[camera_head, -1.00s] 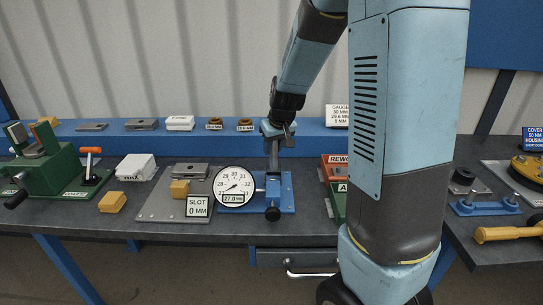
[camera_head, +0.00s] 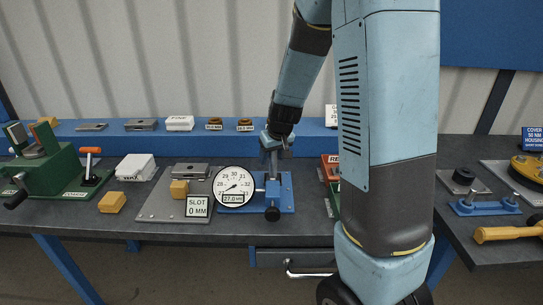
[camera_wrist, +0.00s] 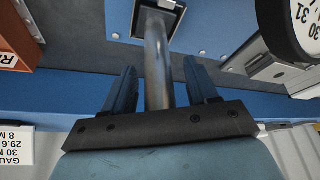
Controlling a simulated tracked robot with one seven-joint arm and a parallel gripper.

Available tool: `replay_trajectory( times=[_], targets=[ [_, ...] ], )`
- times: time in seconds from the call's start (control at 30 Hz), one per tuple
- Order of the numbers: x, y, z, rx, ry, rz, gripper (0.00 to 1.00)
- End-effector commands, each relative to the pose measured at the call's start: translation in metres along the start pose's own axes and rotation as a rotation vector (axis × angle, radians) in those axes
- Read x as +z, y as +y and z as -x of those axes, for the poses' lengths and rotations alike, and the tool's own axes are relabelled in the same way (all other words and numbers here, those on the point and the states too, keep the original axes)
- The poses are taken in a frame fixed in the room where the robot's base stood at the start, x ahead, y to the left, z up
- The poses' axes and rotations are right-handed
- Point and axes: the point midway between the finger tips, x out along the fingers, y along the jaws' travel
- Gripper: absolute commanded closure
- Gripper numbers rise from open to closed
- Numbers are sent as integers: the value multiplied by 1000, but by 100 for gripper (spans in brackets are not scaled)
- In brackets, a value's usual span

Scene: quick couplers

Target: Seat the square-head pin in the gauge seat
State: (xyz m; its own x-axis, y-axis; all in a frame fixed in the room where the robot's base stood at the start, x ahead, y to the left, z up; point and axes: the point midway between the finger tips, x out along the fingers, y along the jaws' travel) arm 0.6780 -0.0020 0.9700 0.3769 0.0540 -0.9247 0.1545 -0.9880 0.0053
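The square-head pin (camera_wrist: 158,70) shows in the wrist view as a grey metal shaft. Its far end meets a square, light-rimmed seat (camera_wrist: 160,12) on a blue plate; I cannot tell how deep it sits. My gripper (camera_wrist: 162,85) has its two dark fingers apart, one each side of the shaft, with a visible gap on both sides. In the head view my gripper (camera_head: 276,142) is above the blue gauge base (camera_head: 287,194), over the upright shaft (camera_head: 273,166). The round dial (camera_head: 234,186) stands left of the shaft, its label reading about 27.0 MM. The pin's head is not clearly seen.
A grey plate (camera_head: 150,207) with a yellow block and SLOT 0 MM sign lies left. A green fixture (camera_head: 55,165) is far left. Red and green bins are partly hidden behind my arm. A blue shelf (camera_head: 100,137) with small parts runs behind.

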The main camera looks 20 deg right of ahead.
Motion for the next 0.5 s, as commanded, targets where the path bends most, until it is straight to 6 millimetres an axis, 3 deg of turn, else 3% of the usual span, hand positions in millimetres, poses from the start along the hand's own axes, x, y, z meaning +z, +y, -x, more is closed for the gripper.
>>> replay_trajectory(
  times=[0.27,0.5],
  targets=[
    [0,0,1,0,1,1,41],
    [-1,-1,22,-1,4,4,41]
  ],
)
